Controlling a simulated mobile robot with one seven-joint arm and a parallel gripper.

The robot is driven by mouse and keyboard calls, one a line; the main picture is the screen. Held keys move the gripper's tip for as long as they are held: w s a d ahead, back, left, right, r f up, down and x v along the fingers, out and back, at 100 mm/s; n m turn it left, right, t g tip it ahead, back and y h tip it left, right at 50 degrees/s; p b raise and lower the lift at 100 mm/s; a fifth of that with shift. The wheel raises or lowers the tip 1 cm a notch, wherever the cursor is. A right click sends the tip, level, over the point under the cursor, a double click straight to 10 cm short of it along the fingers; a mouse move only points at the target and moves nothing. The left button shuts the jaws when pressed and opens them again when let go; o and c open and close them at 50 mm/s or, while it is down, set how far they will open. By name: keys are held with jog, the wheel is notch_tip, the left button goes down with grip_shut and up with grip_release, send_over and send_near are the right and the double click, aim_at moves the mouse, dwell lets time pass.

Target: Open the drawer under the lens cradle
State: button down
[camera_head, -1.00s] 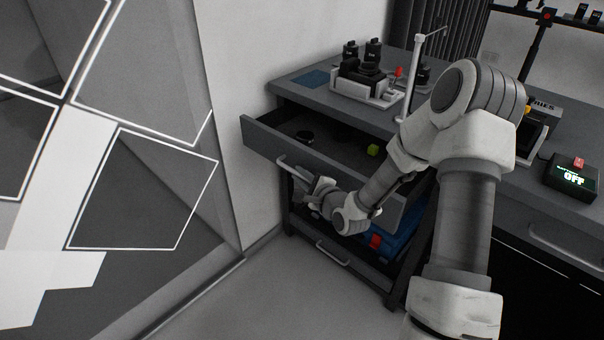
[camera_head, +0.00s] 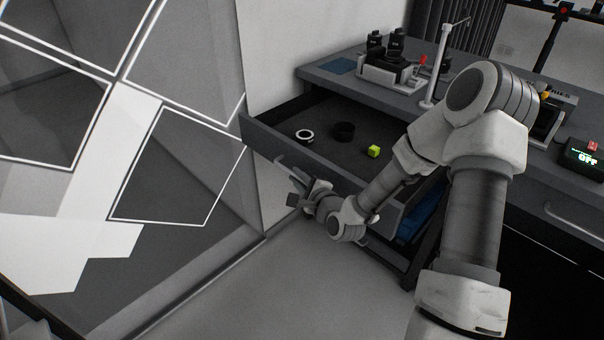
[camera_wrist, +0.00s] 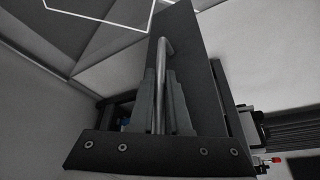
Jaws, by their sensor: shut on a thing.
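The drawer (camera_head: 270,137) under the lens cradle (camera_head: 388,80) is pulled well out, and its inside shows. Its handle (camera_head: 291,170) is a metal bar on the front panel. In the wrist view the handle bar (camera_wrist: 160,68) runs between the two fingers of my gripper (camera_wrist: 162,100), which are shut on it. In the head view my gripper (camera_head: 300,186) is at the drawer front, and my arm hides the front's right part. The lens cradle with dark lenses stands on the desk top above.
A white post (camera_head: 437,65) stands by the cradle. A box reading OFF (camera_head: 582,155) sits at right. A glass-like panelled wall (camera_head: 170,170) is at left.

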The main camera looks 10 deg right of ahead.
jog(key=shift+s+a, duration=0.8)
jog(key=shift+a, duration=0.25)
jog(key=c, duration=0.9)
grip_release()
jog(key=shift+p+v, duration=6.9)
jog(key=shift+v, duration=1.8)
